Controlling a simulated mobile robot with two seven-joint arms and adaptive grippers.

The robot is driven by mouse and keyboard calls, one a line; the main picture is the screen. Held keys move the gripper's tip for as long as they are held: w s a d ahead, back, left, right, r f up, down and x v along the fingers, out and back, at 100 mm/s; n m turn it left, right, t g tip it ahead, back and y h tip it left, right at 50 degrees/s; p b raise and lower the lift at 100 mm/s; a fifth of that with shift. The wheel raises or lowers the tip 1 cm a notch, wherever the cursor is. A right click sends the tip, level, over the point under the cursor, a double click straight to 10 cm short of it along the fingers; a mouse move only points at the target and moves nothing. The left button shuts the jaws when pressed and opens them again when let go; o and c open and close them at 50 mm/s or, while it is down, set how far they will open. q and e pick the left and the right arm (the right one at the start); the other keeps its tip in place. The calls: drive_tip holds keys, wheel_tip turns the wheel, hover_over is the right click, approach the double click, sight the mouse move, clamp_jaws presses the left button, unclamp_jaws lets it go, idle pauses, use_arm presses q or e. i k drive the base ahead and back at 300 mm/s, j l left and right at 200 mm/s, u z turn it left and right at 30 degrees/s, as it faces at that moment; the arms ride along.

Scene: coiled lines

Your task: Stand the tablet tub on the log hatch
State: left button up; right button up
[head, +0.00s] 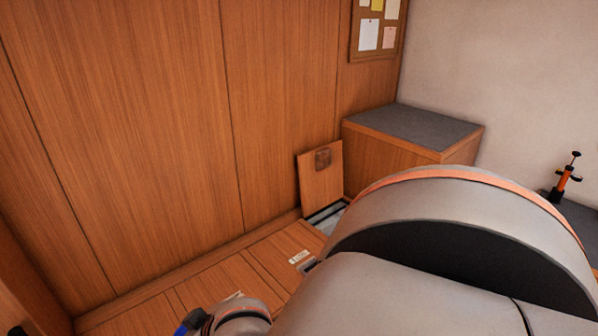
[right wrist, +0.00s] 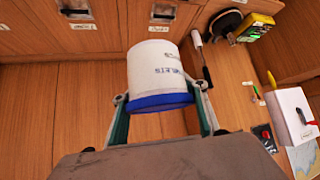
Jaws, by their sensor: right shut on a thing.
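The tablet tub (right wrist: 160,68) is white with a blue band (right wrist: 160,102) and dark lettering that reads upside down in the right wrist view. My right gripper (right wrist: 161,95) is shut on it, with one finger on each side near the blue end. The tub hangs over plank-like wood. Panels with small labels, such as the labelled panel (head: 280,259) in the head view, lie along the wall. Their labels are too small to read, so I cannot tell which is the log hatch. My left gripper is not in view.
A wooden lid (head: 320,176) stands open beside an opening (head: 326,214). A grey-topped cabinet (head: 413,126) is behind it, and an orange pump (head: 564,178) stands at the right. The right wrist view shows a dark round item (right wrist: 224,23), a yellow box (right wrist: 253,28) and a white block (right wrist: 292,115).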

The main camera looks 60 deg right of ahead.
sight(300, 240)
drive_tip(key=l+z, duration=0.1)
drive_tip(key=l, duration=0.45)
drive_tip(key=l+z, duration=0.1)
drive_tip(key=l, duration=0.45)
drive_tip(key=l+z, duration=0.1)
drive_tip(key=l, duration=0.45)
drive_tip(key=l+z, duration=0.1)
drive_tip(key=l, duration=0.45)
drive_tip(key=i+l+z, duration=0.1)
drive_tip(key=l, duration=0.4)
drive_tip(key=i+l+z, duration=0.1)
drive_tip(key=l, duration=0.45)
drive_tip(key=i+l+z, duration=0.1)
drive_tip(key=l, duration=0.45)
